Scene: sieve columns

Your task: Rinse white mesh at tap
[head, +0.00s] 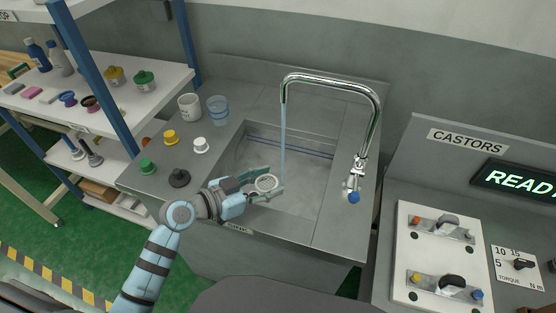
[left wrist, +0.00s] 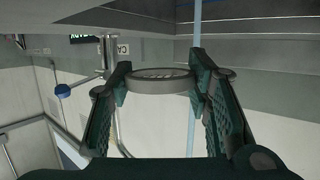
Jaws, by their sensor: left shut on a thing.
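The white mesh (head: 266,182) is a small round disc with a pale rim, held over the sink basin (head: 310,190). My left gripper (head: 268,183) is shut on it, one finger at each side. The left wrist view shows the mesh (left wrist: 160,74) edge-on between the two green fingers. The chrome tap (head: 375,112) arches over the basin, with a blue knob (head: 353,197) at its base. A thin water stream (head: 283,140) falls from its spout, just right of the mesh in the head view. I cannot tell whether it touches the mesh. My right gripper is out of view.
A white mug (head: 189,106), a bluish cup (head: 217,109) and several stoppers, including a yellow one (head: 170,137) and a black one (head: 179,178), stand on the left drainer. Shelves (head: 110,95) stand further left. The CASTORS bench (head: 440,195) is at right.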

